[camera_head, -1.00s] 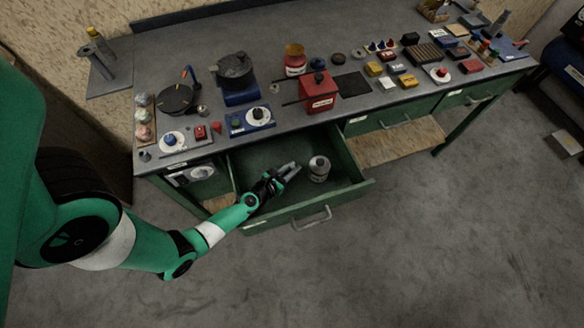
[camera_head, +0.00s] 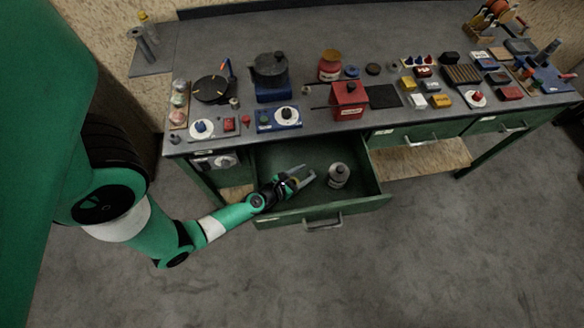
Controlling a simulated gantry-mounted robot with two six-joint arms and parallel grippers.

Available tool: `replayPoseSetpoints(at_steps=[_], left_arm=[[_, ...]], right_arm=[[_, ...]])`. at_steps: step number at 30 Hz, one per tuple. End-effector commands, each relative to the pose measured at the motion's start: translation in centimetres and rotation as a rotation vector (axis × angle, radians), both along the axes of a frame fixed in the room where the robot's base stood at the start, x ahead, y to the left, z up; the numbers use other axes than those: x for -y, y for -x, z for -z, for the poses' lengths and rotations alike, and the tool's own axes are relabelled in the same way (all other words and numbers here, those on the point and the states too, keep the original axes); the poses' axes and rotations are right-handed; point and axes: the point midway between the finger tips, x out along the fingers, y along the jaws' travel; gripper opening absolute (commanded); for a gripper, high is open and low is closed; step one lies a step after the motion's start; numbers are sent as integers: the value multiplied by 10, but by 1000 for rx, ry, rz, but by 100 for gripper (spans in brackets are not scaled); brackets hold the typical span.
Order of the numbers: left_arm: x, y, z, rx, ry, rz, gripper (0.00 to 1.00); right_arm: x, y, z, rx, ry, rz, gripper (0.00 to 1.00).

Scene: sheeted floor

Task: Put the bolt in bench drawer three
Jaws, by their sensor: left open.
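The bench's left drawer (camera_head: 372,199) is pulled open. A small grey-and-white can (camera_head: 338,175) stands inside it, right of centre. My left gripper (camera_head: 303,177) reaches into this drawer over its front edge; its fingers are open and empty, pointing towards the can but apart from it. The middle drawer (camera_head: 440,131) and right drawer (camera_head: 483,126) look shut. Their labels are too small to read, so I cannot tell which is number three. I cannot make out a bolt. My right gripper is not in view.
The grey bench top (camera_head: 230,45) carries a red box (camera_head: 348,99), a dark pot on a blue base (camera_head: 270,75), a black pan (camera_head: 212,89) and many small parts at the right. An open wooden shelf (camera_head: 423,158) sits under the middle drawer. The floor in front is clear.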

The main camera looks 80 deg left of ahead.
Motion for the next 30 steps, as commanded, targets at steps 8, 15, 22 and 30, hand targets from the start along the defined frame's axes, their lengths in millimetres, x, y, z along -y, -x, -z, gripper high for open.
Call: replayPoseSetpoints(at_steps=[8, 15, 22, 30], left_arm=[[33, 51, -24, -1, 1, 1, 53], [40, 62, -31, 1, -1, 0, 53], [40, 62, -30, 1, -1, 0, 53], [36, 17, -65, 22, -155, 119, 53]], right_arm=[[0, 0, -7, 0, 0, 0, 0], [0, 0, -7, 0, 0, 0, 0], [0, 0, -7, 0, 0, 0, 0], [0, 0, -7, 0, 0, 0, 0]])
